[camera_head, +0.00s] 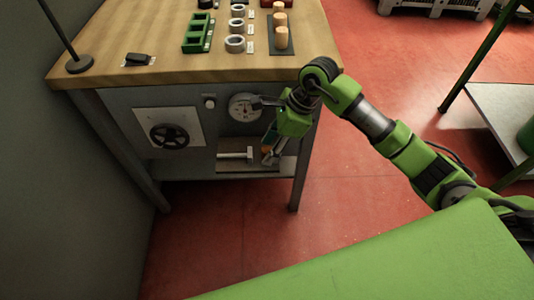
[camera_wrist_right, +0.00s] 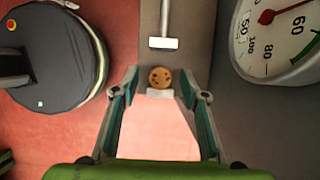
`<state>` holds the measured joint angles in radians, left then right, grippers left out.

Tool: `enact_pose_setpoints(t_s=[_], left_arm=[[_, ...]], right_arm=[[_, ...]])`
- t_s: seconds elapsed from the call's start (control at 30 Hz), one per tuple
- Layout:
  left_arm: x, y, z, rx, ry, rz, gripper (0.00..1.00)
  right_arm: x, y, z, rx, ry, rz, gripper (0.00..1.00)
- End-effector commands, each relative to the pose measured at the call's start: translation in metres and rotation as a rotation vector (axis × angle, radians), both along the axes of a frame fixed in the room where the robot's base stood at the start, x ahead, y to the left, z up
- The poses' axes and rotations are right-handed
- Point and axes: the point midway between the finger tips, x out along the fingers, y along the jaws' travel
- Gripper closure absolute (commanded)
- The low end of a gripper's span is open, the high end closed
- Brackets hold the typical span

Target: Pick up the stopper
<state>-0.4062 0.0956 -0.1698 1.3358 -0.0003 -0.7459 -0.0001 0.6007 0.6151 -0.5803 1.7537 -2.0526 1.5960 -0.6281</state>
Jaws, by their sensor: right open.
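A round brown cork stopper (camera_wrist_right: 159,77) with dark spots shows end-on in the right wrist view, between the tips of my open right gripper (camera_wrist_right: 160,84). A gap shows on both sides of it, and no finger is seen touching it. In the head view my right gripper (camera_head: 269,155) points down in front of the bench, by the lower shelf; the stopper is not clearly visible there. Other cork stoppers (camera_head: 281,38) stand upright on a dark mat on the bench top. My left gripper is not in view.
The wooden bench (camera_head: 170,45) carries a green rack (camera_head: 197,33), several rings (camera_head: 235,43) and a black object (camera_head: 138,59). A dial gauge (camera_head: 244,107) and a handwheel (camera_head: 169,136) are on its front. A pale T-shaped piece (camera_head: 235,154) is by the shelf. Red floor lies right.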

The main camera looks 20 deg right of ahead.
Motion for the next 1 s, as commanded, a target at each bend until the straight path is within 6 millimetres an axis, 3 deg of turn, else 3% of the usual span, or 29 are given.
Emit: enact_pose_setpoints(t_s=[0.13,0.37,0.53,0.87,1.0], left_arm=[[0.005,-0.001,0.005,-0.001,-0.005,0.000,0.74],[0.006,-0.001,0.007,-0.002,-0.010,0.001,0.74],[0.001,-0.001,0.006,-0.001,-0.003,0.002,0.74],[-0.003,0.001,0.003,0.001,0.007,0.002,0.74],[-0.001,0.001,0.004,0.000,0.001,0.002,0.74]], right_arm=[[0.001,0.007,-0.014,0.002,0.000,0.001,0.59],[0.002,0.007,-0.015,0.001,-0.002,0.001,0.59],[0.002,0.007,-0.015,0.001,-0.002,0.001,0.87],[0.002,0.007,-0.014,0.001,-0.002,0.001,0.89],[0.004,0.007,0.001,0.000,-0.007,0.001,0.89]])
